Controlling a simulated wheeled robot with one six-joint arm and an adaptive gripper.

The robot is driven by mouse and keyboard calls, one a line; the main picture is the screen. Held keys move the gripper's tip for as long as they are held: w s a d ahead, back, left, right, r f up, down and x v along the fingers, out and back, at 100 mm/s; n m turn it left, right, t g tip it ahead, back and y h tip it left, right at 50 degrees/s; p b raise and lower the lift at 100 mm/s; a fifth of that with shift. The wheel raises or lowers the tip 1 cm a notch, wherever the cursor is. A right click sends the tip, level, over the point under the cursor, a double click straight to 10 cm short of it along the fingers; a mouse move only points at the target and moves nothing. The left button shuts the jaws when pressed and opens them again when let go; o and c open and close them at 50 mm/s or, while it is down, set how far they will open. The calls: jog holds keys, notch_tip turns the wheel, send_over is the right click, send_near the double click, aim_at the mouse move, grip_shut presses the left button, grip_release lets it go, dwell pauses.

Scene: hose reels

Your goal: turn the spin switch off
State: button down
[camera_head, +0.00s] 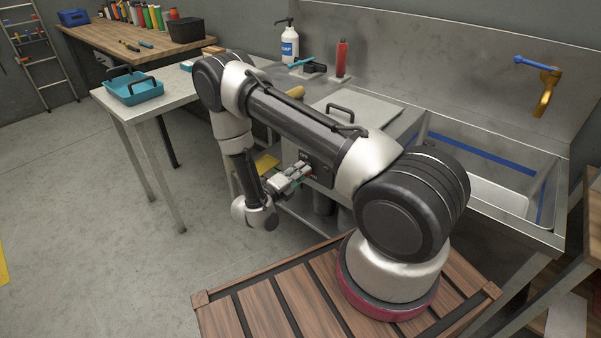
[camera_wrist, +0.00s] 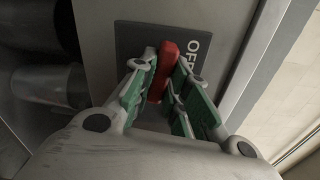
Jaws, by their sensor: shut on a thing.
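The spin switch is a red lever (camera_wrist: 163,70) on a dark plate (camera_wrist: 130,38) marked "OFF" at its right in the wrist view. My gripper (camera_wrist: 163,88) has its green-padded fingers on either side of the red lever and is shut on it. The lever stands nearly upright in the picture, leaning slightly right at the top. In the head view my gripper (camera_head: 303,170) is at the front of a grey metal box with a lidded top (camera_head: 365,112). There the switch is mostly hidden by the fingers and my arm.
A sink (camera_head: 500,192) with a brass tap (camera_head: 546,92) is at the right. A soap bottle (camera_head: 289,45) and a red bottle (camera_head: 341,58) stand behind the box. A grey table with a blue tray (camera_head: 133,90) is at the left. Open floor lies at the lower left.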

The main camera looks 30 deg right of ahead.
jog(key=shift+m, duration=8.1)
jog(key=c, duration=1.4)
grip_release()
jog(key=v, duration=1.2)
jog(key=shift+f, duration=0.1)
